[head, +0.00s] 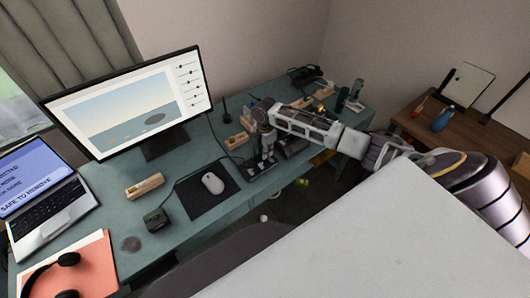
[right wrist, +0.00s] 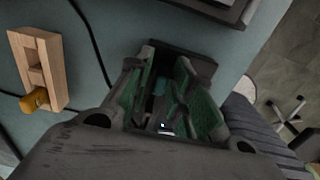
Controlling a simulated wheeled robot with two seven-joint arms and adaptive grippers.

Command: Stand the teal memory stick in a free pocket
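My right gripper (head: 262,160) points down at the desk, right of the mouse mat. In the right wrist view its two green-padded fingers (right wrist: 164,85) stand apart. A small teal piece (right wrist: 160,86), likely the memory stick, shows in the gap between them, over a dark item on the desk. Contact with the fingers cannot be made out. A wooden block with pockets (right wrist: 36,62) lies left of the fingers, with an orange piece at its lower end. In the head view the gripper hides the stick. My left gripper is not in view.
On the teal desk are a monitor (head: 130,105), laptop (head: 45,200), mouse (head: 213,183) on a dark mat (head: 195,204), and a wooden block (head: 145,186). More small blocks (head: 236,141) and upright items stand behind my right arm. A dark cable runs near the block.

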